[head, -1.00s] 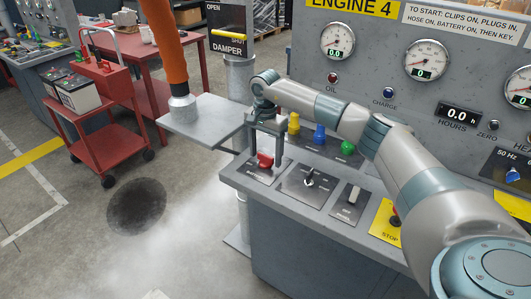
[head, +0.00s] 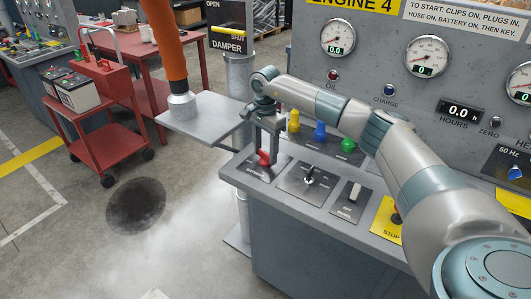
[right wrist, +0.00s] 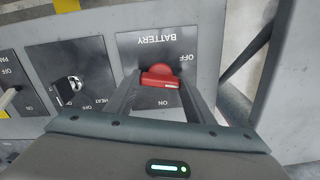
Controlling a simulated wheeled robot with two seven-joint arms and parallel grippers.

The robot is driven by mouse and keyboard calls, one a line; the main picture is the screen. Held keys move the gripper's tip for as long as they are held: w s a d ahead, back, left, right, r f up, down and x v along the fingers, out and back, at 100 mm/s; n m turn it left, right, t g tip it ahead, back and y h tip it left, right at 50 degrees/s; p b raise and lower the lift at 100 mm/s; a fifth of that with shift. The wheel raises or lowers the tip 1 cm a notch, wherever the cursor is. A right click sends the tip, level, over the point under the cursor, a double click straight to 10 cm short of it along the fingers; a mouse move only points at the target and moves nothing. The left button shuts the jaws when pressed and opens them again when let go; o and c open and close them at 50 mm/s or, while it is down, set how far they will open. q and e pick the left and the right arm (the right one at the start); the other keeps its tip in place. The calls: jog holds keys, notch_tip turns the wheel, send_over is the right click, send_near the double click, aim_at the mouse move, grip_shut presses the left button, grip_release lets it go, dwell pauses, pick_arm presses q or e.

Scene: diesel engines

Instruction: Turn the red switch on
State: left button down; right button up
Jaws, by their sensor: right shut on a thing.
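The red switch (head: 264,159) is a rotary knob on the BATTERY plate at the left end of the sloped console (head: 330,222). My right gripper (head: 267,151) reaches down over it and is shut on it. In the right wrist view the red knob (right wrist: 160,76) sits between the two fingers (right wrist: 160,84), one on each side. The plate reads upside down there, with OFF at the upper right and ON below the knob. The fingers partly hide the knob in the head view, and its exact setting is hard to tell. My left gripper is not in view.
A black HEAT switch (head: 310,179), a white toggle (head: 355,192) and a yellow STOP plate (head: 386,222) lie to the right. Yellow, blue and green plugs stand behind. A grey shelf (head: 205,120) and red cart (head: 105,140) are at left.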

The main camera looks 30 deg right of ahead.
jog(key=m+b, duration=0.1)
jog(key=m, duration=0.2)
jog(key=shift+m, duration=0.3)
jog(key=m+b, duration=0.1)
jog(key=m, duration=0.1)
jog(key=shift+m, duration=0.4)
jog(key=m, duration=0.3)
jog(key=shift+m, duration=0.3)
jog(key=m, duration=0.3)
jog(key=shift+b, duration=0.35)
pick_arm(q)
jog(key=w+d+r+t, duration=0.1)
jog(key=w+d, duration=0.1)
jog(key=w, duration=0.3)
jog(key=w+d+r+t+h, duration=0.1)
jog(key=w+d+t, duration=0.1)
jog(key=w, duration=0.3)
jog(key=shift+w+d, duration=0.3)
pick_arm(e)
jog(key=shift+r+m, duration=0.1)
jog(key=shift+m, duration=1.1)
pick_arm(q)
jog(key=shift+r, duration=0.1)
pick_arm(e)
jog(key=o, duration=1.1)
jog(key=shift+c, duration=0.2)
